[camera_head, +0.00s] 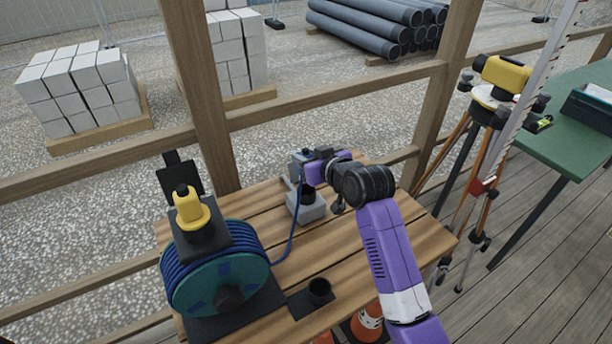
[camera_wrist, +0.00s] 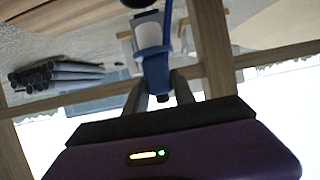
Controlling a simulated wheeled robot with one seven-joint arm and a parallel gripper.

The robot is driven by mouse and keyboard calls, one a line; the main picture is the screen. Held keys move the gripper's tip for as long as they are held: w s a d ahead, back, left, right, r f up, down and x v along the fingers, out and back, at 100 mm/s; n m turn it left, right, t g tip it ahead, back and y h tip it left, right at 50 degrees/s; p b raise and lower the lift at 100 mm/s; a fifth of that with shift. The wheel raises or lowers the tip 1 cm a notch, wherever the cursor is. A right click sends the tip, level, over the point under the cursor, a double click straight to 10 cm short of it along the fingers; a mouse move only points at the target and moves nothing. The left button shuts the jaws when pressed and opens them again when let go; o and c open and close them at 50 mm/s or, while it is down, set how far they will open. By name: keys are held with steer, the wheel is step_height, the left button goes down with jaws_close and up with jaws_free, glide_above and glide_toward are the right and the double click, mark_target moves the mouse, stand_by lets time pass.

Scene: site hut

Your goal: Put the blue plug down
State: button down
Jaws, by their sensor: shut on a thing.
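The blue plug (camera_wrist: 156,70) is between the two fingers of my gripper (camera_wrist: 158,90) in the wrist view, and its blue cable runs up out of that picture. In the head view my gripper (camera_head: 304,162) is above the wooden table's back part, and I cannot make out the plug clearly there. The blue cable (camera_head: 293,222) runs from the cable reel (camera_head: 218,278) up to my gripper. A grey box (camera_head: 308,208) stands on the table below my gripper; from this angle I cannot tell whether anything touches it.
A yellow piece (camera_head: 188,208) stands on top of the reel. A black cup (camera_head: 319,290) sits on a dark plate at the table's front. Table boards (camera_head: 360,255) are bare right of the box. Wooden railing (camera_head: 330,95) runs behind; a tripod (camera_head: 490,130) stands to the right.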

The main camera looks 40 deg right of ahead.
steer(key=shift+f, duration=3.25)
steer(key=shift+f, duration=0.1)
steer(key=shift+f, duration=0.25)
steer(key=c, duration=1.1)
jaws_free()
steer(key=shift+o, duration=0.2)
